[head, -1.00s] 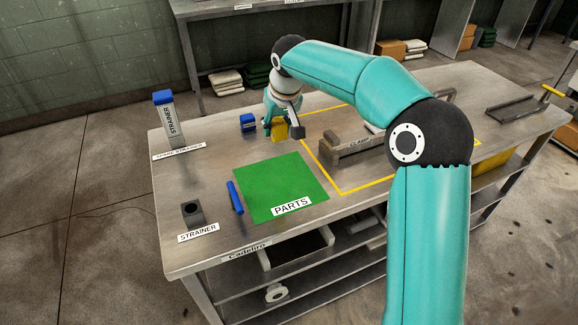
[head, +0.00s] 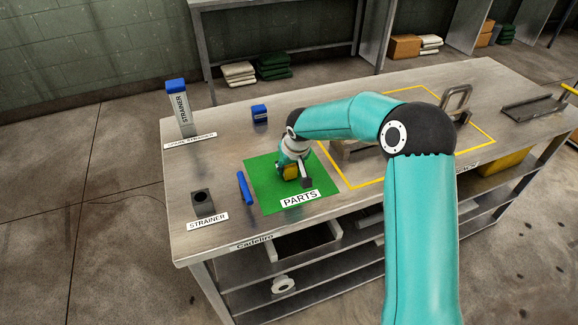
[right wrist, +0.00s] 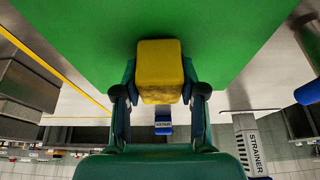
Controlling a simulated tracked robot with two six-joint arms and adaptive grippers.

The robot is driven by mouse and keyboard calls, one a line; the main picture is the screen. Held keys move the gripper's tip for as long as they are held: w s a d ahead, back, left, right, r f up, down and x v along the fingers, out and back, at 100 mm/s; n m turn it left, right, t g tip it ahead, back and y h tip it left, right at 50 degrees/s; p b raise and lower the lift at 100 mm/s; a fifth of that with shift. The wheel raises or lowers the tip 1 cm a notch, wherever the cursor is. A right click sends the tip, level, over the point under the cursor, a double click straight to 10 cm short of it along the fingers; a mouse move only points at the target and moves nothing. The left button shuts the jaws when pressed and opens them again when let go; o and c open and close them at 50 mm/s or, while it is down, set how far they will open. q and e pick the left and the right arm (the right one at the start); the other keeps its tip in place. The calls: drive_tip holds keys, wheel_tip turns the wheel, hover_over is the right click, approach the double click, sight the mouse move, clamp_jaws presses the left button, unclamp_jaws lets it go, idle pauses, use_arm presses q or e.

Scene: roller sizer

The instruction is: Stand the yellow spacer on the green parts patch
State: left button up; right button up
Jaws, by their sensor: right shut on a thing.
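The yellow spacer (head: 291,172) is a block held in my right gripper (head: 294,176), over the middle of the green parts patch (head: 262,200). In the right wrist view the spacer (right wrist: 160,72) sits between the two fingers, which are shut on its sides, with green behind it. The spacer is partly hidden by the gripper in the head view. I cannot tell whether it touches the patch. The patch is a flat green square with a PARTS label at its front edge. My left gripper is not in view.
A blue bar (head: 244,188) lies just left of the patch. A dark square strainer block (head: 203,204) stands further left. A tall strainer with a blue top (head: 179,108) and a small blue block (head: 259,113) stand behind. A grey clamp (head: 345,153) is right, partly behind my arm.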

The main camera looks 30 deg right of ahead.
drive_tip(key=shift+f, duration=0.2)
drive_tip(key=o, duration=1.1)
drive_tip(key=shift+o, duration=0.2)
drive_tip(key=shift+r, duration=0.1)
drive_tip(key=v, duration=1.2)
drive_tip(key=shift+b, duration=0.35)
drive_tip(key=shift+s, duration=0.1)
